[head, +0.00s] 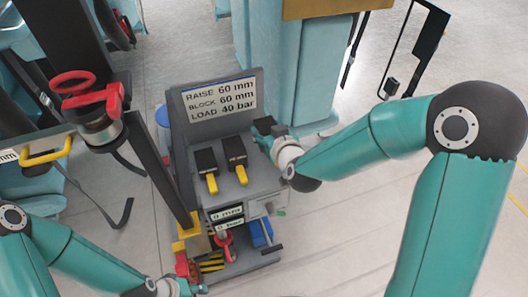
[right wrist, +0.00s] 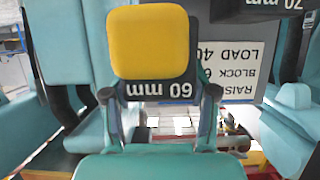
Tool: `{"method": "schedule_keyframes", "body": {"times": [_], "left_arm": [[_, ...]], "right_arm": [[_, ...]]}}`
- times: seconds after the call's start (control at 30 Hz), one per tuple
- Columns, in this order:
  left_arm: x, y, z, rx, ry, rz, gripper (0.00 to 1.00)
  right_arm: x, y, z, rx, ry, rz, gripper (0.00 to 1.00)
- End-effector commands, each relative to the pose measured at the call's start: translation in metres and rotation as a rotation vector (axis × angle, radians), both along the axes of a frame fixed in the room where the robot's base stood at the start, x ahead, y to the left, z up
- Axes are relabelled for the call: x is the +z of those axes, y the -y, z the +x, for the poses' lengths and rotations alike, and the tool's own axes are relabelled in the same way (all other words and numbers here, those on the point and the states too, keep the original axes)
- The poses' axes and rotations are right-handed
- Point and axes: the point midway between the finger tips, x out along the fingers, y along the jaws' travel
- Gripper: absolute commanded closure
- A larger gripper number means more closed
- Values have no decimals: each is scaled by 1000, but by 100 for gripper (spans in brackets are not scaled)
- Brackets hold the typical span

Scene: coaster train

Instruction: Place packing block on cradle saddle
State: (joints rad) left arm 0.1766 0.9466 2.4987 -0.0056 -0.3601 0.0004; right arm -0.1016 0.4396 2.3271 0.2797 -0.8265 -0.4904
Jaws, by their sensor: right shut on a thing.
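My right gripper (head: 266,129) is beside the right edge of the sign panel, above the cart. In the right wrist view, my right gripper (right wrist: 160,98) is shut on a packing block (right wrist: 150,43). The block has a yellow face and a dark edge marked "60 mm", upside down; its two sides lie between the fingers. In the head view, I cannot make out the held block clearly. My left gripper (head: 190,285) is low in front of the cart, partly cut off, and its jaws are unclear. I cannot pick out the cradle saddle for certain.
A grey cart (head: 262,180) carries two dark blocks with yellow handles (head: 206,162) (head: 235,149). Its sign (head: 219,99) reads raise 60 mm, block 60 mm, load 40 bar. A red handwheel (head: 72,82) is at left. A teal column (head: 290,60) stands behind. Floor right of the cart is open.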

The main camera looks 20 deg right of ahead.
Motion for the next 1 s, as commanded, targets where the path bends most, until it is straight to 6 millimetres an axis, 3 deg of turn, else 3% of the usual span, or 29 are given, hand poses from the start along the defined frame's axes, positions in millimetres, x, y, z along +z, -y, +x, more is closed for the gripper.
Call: {"method": "schedule_keyframes", "body": {"times": [0.1, 0.37, 0.6, 0.97, 1.0], "left_arm": [[-4, 0, 0, 0, 0, 0, 60], [-6, 0, 0, 0, 0, 0, 60], [-10, 0, 0, 0, 0, 0, 60], [-10, 0, 0, 0, 0, 0, 60], [-11, 0, 0, 0, 0, 0, 60]], "right_arm": [[-21, 0, 1, -1, 4, 0, 100], [-39, 0, 1, -1, 5, 0, 100], [-67, 0, 1, -1, 4, -1, 100], [-71, 0, 1, 0, 8, 0, 100], [-74, -1, 0, 1, 2, 0, 41]]}}
